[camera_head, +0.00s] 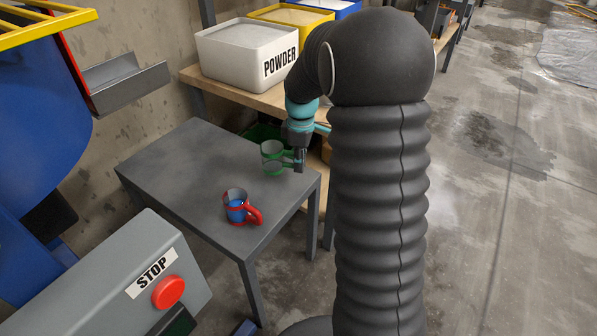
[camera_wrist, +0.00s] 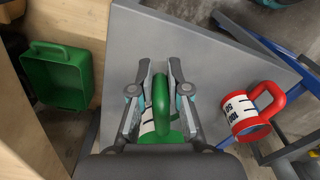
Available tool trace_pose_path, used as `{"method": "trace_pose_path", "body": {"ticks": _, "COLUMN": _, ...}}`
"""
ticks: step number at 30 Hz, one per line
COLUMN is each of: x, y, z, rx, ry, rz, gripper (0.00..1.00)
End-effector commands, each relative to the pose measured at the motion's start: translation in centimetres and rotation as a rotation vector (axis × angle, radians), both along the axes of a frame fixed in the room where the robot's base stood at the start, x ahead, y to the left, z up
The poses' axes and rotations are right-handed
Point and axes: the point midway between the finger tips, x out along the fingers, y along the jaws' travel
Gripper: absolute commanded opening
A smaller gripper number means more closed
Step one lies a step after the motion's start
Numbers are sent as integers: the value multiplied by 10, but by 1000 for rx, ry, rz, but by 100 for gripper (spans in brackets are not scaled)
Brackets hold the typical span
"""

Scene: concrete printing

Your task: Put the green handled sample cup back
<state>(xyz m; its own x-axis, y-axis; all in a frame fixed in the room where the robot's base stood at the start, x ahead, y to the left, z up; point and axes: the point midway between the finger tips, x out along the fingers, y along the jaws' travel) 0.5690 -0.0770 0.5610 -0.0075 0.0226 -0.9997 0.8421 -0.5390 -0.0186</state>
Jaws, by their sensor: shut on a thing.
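The green handled sample cup (camera_head: 272,158) is over the far right corner of the grey table (camera_head: 170,165) in the head view. My gripper (camera_head: 299,160) is shut on its handle. In the wrist view my gripper (camera_wrist: 160,88) has its two fingers on either side of the green handle, and the white marked body of the cup (camera_wrist: 150,132) shows below it. I cannot tell whether the cup touches the table or hangs just above it. A red handled cup (camera_head: 238,207) with a blue side stands nearer on the same table and also shows in the wrist view (camera_wrist: 243,115).
A green bin (camera_wrist: 58,75) lies beside the table, below a wooden shelf (camera_head: 240,95). A white POWDER tub (camera_head: 247,55) stands on that shelf. A grey STOP box with a red button (camera_head: 168,291) is in front. The table's left part is clear.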

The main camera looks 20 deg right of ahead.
Motion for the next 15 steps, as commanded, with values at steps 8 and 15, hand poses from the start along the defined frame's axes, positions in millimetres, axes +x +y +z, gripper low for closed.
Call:
{"method": "trace_pose_path", "body": {"ticks": 8, "x": 2, "y": 0, "z": -20, "rx": 0, "ry": 2, "rz": -2, "gripper": 0}}
{"method": "trace_pose_path", "body": {"ticks": 15, "x": 3, "y": 0, "z": -42, "rx": -1, "ry": -1, "rz": -2, "gripper": 0}}
